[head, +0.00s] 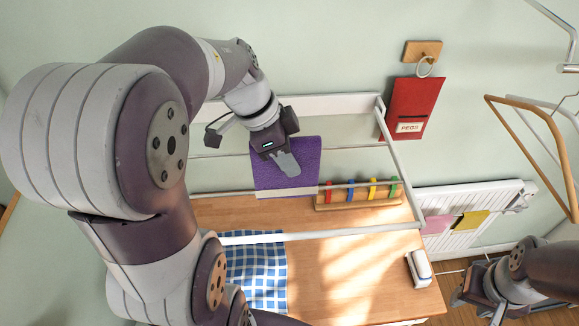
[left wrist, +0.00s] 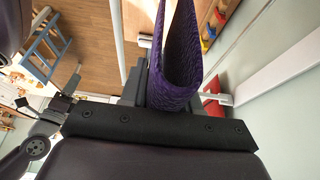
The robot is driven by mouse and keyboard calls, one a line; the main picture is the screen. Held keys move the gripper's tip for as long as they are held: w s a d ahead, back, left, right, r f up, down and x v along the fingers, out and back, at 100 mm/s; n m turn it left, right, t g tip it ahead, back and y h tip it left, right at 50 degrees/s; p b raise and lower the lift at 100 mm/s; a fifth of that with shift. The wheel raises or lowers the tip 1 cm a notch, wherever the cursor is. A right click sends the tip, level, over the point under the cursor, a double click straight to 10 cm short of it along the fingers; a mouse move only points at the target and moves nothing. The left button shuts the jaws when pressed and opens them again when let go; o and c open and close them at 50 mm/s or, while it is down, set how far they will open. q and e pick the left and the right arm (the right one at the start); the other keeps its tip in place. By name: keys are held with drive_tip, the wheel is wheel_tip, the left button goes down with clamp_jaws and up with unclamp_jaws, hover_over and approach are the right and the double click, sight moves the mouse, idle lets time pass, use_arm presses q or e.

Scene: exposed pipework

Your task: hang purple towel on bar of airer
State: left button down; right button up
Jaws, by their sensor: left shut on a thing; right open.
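The purple towel (head: 300,157) is in my left gripper (head: 284,168), which is shut on it. In the left wrist view the towel (left wrist: 176,60) hangs in a folded loop from the jaws. The white airer (head: 402,165) has a frame with thin bars across it. One bar (head: 226,194) crosses in front of the towel's lower part in the head view. I cannot tell whether the towel touches it or lies over it. My right gripper (head: 484,290) is open and empty at the lower right, away from the airer.
A blue checked cloth (head: 257,272) is below the front rail, over the wooden worktop (head: 340,270). A rack of coloured pegs (head: 358,196) stands behind. A red peg bag (head: 412,105) hangs on the wall. A white box-like thing (head: 420,268) sits at the worktop's right end. A radiator (head: 478,212) holds pink and yellow cloths.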

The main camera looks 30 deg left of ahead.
use_arm(q)
wheel_tip(320, 180, down, 17)
drive_tip(key=w+a+b, duration=0.1)
drive_tip(key=w+b, duration=0.1)
drive_tip(key=b, duration=0.5)
drive_tip(key=shift+w+a+b, duration=0.2)
drive_tip(key=shift+a+b, duration=0.05)
drive_tip(key=shift+b, duration=0.05)
use_arm(e)
wheel_tip(320, 180, down, 8)
drive_tip(key=shift+s+d+r, duration=0.2)
drive_tip(key=shift+s+r, duration=0.05)
drive_tip(key=shift+s, duration=0.1)
use_arm(q)
drive_tip(key=shift+f, duration=0.1)
drive_tip(key=c, duration=0.7)
unclamp_jaws()
drive_tip(key=shift+c, duration=0.2)
